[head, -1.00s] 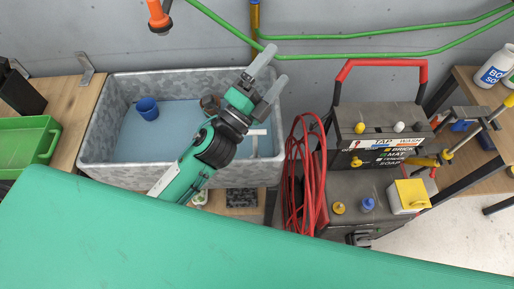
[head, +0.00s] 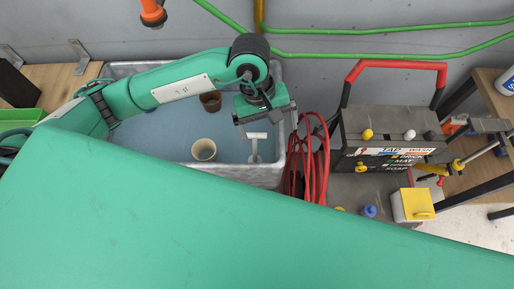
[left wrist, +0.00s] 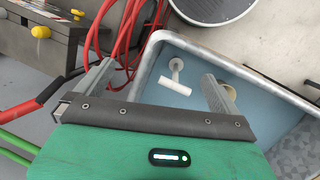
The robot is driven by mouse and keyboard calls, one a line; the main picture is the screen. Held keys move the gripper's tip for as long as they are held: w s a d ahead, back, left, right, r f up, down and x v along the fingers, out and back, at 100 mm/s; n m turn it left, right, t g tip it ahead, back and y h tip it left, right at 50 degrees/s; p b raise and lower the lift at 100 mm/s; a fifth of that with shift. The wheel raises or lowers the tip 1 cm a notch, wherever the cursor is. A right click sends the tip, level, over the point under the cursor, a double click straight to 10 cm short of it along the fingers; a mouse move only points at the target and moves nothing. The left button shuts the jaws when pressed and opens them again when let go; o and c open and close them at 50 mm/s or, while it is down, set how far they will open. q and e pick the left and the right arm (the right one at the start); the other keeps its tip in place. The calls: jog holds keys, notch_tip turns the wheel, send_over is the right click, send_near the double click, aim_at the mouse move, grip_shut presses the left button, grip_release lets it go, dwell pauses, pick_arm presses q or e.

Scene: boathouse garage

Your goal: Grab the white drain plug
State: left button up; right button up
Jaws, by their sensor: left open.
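The white drain plug (head: 254,137) has a T-shaped handle on a stem and stands in the grey sink (head: 272,180). In the left wrist view the plug (left wrist: 176,86) shows whole, between the lines of the two fingers. My left gripper (head: 268,117) is open and empty, pointing down into the right part of the sink. In the head view it is just behind and above the plug handle; I see no contact. The left wrist view shows its two fingers (left wrist: 158,72) wide apart. My right gripper is not in view.
A beige cup (head: 204,150) and a brown cup (head: 210,101) stand in the sink. Red hose (head: 318,165) hangs beside its right wall. A dark wash box (head: 390,130) with coloured knobs and a red handle stands further right. A green surface (head: 200,230) fills the foreground.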

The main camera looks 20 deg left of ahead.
aim_at(255, 134)
pick_arm(q)
jog(key=w+a+t+y, duration=0.1)
jog(key=w+a+y, duration=0.2)
jog(key=a, duration=0.2)
jog(key=shift+m, duration=0.3)
notch_tip(255, 134, down, 8)
jog(key=shift+d+r+p, duration=0.1)
jog(key=shift+r+p, duration=0.05)
jog(key=shift+p, duration=0.8)
jog(key=shift+f, duration=0.25)
jog(key=shift+d+f+p, duration=0.1)
jog(key=shift+f+p, duration=0.35)
jog(key=shift+f, duration=0.05)
notch_tip(255, 134, down, 3)
jog(key=shift+d+f+p, duration=0.1)
jog(key=shift+p, duration=0.65)
jog(key=shift+f, duration=0.55)
jog(key=shift+w, duration=0.1)
jog(key=c, duration=1.5)
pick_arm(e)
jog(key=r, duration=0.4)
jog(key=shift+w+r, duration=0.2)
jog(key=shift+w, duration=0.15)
pick_arm(q)
jog(key=shift+r, duration=0.1)
